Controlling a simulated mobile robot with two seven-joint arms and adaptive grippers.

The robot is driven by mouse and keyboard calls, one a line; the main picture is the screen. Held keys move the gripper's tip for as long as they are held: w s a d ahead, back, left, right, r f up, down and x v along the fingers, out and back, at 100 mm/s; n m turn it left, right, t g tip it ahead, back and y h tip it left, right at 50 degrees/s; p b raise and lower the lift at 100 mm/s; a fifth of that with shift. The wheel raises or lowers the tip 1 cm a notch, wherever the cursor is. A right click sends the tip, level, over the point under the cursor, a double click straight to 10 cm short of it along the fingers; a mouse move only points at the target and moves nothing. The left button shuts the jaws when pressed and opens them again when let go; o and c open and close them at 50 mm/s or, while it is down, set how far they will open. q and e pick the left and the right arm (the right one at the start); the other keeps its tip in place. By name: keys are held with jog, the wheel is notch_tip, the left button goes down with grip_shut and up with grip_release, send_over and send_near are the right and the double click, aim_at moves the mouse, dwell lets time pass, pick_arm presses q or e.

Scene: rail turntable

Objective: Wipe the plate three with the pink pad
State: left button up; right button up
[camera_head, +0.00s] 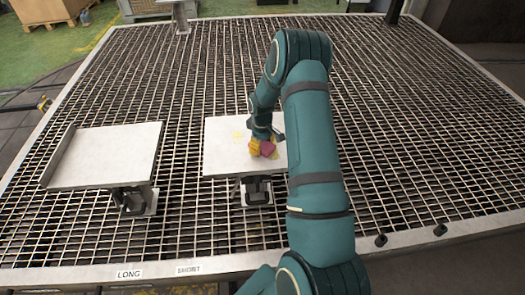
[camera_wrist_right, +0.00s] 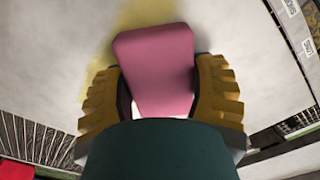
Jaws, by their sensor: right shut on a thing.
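My right gripper (camera_head: 262,148) is shut on the pink pad (camera_head: 268,149), low over the right part of the middle white plate (camera_head: 222,160). In the right wrist view the pink pad (camera_wrist_right: 155,68) sits between the yellow fingers, over the pale plate (camera_wrist_right: 235,30). A faint yellow smear (camera_head: 237,135) lies on the plate left of the pad; in the wrist view the smear (camera_wrist_right: 105,45) shows beside and beyond the pad. Whether the pad touches the plate I cannot tell. No number is readable on the plate. My left gripper is not in view.
Another white plate (camera_head: 110,152) with a raised left edge stands on a bracket to the left. Both stand over a metal grating (camera_head: 200,225). Labels LONG (camera_head: 129,273) and SHORT (camera_head: 189,268) are on the front rim. The grating's right side is largely clear beyond my arm.

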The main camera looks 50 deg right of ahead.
aim_at(269, 148)
jog(key=shift+w+d, duration=0.25)
jog(key=shift+w, duration=0.1)
jog(key=shift+w+d+f+b, duration=0.1)
jog(key=shift+w+d+b, duration=0.55)
jog(key=shift+w+d, duration=0.4)
jog(key=shift+w+d+b, duration=0.25)
jog(key=shift+w+d, duration=0.25)
jog(key=shift+w, duration=0.2)
jog(key=shift+w+d+b, duration=0.2)
jog(key=shift+w+d, duration=0.25)
jog(key=shift+w, duration=0.2)
jog(key=shift+w+d, duration=1.2)
jog(key=shift+w, duration=0.15)
jog(key=shift+s+d, duration=0.75)
jog(key=shift+d, duration=0.1)
jog(key=shift+s+a+p, duration=0.55)
jog(key=shift+s+a, duration=0.2)
jog(key=shift+s, duration=0.25)
jog(key=shift+s+a+p, duration=0.5)
jog(key=shift+s+a, duration=0.95)
jog(key=shift+s, duration=0.15)
jog(key=shift+s+a+p, duration=0.35)
jog(key=shift+s+a, duration=0.6)
jog(key=shift+s, duration=0.2)
jog(key=shift+s+a+p, duration=0.35)
jog(key=shift+s+a, duration=0.6)
jog(key=shift+s, duration=0.2)
jog(key=shift+s+a, duration=1.3)
jog(key=shift+s, duration=0.25)
